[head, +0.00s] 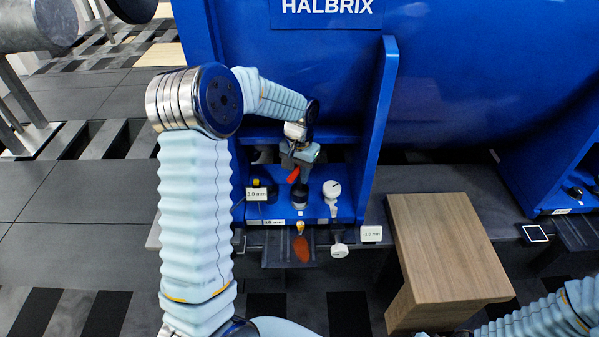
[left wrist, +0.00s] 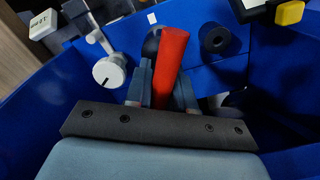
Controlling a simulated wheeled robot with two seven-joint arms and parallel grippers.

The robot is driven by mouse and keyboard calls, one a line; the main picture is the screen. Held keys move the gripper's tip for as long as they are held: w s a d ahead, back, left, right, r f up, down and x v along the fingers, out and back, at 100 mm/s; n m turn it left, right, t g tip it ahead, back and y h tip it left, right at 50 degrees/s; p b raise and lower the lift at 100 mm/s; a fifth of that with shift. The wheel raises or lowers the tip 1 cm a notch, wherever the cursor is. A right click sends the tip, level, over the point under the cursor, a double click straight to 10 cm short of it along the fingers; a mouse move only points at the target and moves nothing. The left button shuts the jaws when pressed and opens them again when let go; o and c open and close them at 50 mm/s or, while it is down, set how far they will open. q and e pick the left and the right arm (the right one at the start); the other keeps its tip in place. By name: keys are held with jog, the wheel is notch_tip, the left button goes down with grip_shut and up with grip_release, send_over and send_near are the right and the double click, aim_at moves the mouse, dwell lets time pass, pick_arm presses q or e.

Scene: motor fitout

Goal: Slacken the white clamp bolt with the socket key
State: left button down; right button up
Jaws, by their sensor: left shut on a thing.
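My left gripper (head: 300,158) reaches in under the blue motor body and is shut on the red handle (head: 293,176) of what looks like the socket key. In the left wrist view the red handle (left wrist: 168,62) stands between the fingers (left wrist: 160,95), and its far end is hidden. A black cylinder (head: 300,198) stands just below the handle in the head view; I cannot tell whether they touch. I cannot make out the white clamp bolt for certain. My right gripper is out of view.
A white dial gauge (head: 332,189) stands right of the key, with another white dial (head: 339,250) below. Label plates (head: 257,194) (head: 371,233) stand nearby. An orange paddle-shaped thing (head: 302,249) lies in front. A blue upright plate (head: 378,130) and a wooden block (head: 450,250) bound the right.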

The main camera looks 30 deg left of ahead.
pick_arm(q)
jog(key=shift+f+b, duration=0.95)
jog(key=shift+f, duration=0.4)
dwell(0.3)
